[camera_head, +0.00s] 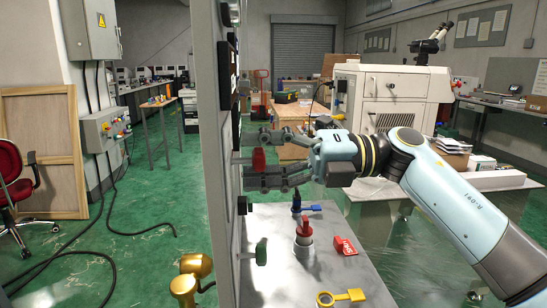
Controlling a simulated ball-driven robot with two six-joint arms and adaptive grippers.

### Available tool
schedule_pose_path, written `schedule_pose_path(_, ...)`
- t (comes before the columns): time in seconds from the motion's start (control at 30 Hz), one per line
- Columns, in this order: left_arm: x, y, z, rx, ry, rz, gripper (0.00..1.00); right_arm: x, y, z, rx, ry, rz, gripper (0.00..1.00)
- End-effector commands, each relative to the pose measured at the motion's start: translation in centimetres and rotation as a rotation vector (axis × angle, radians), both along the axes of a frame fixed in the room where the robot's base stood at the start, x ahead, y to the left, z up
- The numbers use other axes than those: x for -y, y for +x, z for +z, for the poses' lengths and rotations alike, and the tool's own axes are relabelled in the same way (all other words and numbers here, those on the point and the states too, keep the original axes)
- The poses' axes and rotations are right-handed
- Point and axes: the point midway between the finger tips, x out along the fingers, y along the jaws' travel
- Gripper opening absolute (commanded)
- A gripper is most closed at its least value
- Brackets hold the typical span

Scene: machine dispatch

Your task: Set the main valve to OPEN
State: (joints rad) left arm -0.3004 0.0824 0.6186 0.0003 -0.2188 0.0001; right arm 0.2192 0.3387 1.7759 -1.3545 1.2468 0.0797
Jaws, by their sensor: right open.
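A tall grey panel (215,150) stands nearly edge-on to me, left of centre. A red part (258,160) sticks out from its right face; I cannot tell whether it is the main valve's handle. My right gripper (262,160) reaches in from the right, its fingers open above and below this red part. Whether they touch it is unclear. A green part (261,252) shows lower on the same face. The panel's markings are too oblique to read, so the valve's setting cannot be told. My left gripper is not in view.
A grey metal table (330,270) below my right arm bears a red-topped part (304,230), a blue part (296,201), a red tag (346,246) and a yellow tag (350,296). Gold rounded parts (190,278) show at lower left. Green floor (150,240) lies left of the panel, with black cables.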

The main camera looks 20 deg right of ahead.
Motion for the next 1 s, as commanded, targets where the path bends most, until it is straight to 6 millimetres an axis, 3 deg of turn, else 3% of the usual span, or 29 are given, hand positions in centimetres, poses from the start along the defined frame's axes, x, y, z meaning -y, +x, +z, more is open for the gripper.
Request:
schedule_pose_path(0.6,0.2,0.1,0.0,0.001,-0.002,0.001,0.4,10.6,-3.0,-0.1,-0.003,-0.003,-0.001,0.55)
schedule_pose_path(1.0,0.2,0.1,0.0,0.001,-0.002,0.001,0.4,11.4,-3.3,0.0,0.0,0.0,-0.001,0.55)
